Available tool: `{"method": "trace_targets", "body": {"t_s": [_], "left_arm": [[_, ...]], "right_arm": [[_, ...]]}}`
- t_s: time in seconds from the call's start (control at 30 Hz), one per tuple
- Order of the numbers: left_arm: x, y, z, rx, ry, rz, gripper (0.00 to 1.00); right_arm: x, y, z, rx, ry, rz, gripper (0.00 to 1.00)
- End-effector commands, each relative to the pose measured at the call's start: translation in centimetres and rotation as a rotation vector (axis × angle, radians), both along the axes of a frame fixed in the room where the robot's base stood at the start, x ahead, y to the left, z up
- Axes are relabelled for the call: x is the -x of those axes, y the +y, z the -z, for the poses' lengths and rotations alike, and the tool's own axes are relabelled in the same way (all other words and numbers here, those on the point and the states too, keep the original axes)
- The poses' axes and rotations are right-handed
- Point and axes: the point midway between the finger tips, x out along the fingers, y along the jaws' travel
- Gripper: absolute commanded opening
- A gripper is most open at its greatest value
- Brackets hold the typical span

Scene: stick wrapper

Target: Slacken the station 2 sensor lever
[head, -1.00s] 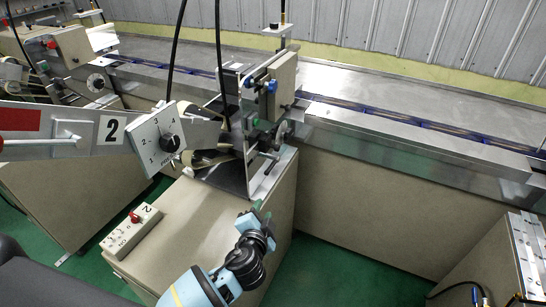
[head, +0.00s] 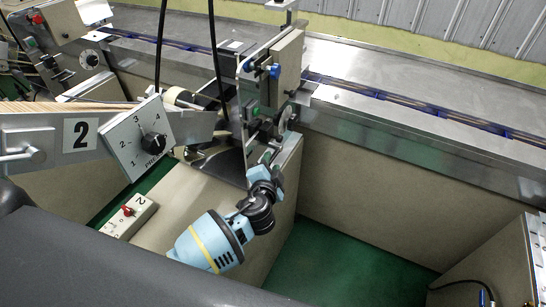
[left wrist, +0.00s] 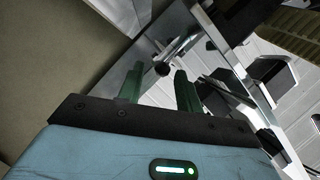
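The station 2 machine (head: 287,70) stands at the conveyor's edge, with a "2" plate (head: 80,134) and a pressure dial (head: 138,138) to its left. My left gripper (head: 268,178) is at the lower front of this machine, beside its metal bracket. In the left wrist view my left gripper (left wrist: 159,72) is open, its two green fingers apart. A small metal lever with a dark round end (left wrist: 162,68) shows between the fingertips; I cannot tell whether they touch it. In the head view the gripper and bracket hide this lever. My right gripper is not in view.
A control box with a red switch (head: 128,216) sits on the beige cabinet (head: 175,225). Black cables hang above the dial. The steel conveyor (head: 400,130) runs behind. Green floor (head: 335,262) is open right of the cabinet.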

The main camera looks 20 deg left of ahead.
Motion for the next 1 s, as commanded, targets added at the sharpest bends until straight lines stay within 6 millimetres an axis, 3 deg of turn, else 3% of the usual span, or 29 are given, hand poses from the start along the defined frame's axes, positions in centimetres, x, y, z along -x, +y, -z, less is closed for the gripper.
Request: {"method": "trace_targets", "body": {"t_s": [0.1,0.3,0.73,1.0], "left_arm": [[-1.7,0.3,0.3,-0.001,0.000,-0.001,0.35],[-3.3,0.4,0.6,-0.001,-0.001,0.000,0.35],[-3.9,0.5,0.9,0.001,0.001,0.000,0.35],[-3.9,0.5,0.9,0.001,0.001,0.000,0.03]], "right_arm": [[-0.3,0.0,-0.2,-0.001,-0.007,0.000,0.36],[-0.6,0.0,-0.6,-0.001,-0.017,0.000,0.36],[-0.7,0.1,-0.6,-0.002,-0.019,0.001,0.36],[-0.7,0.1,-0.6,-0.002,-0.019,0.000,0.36]]}}
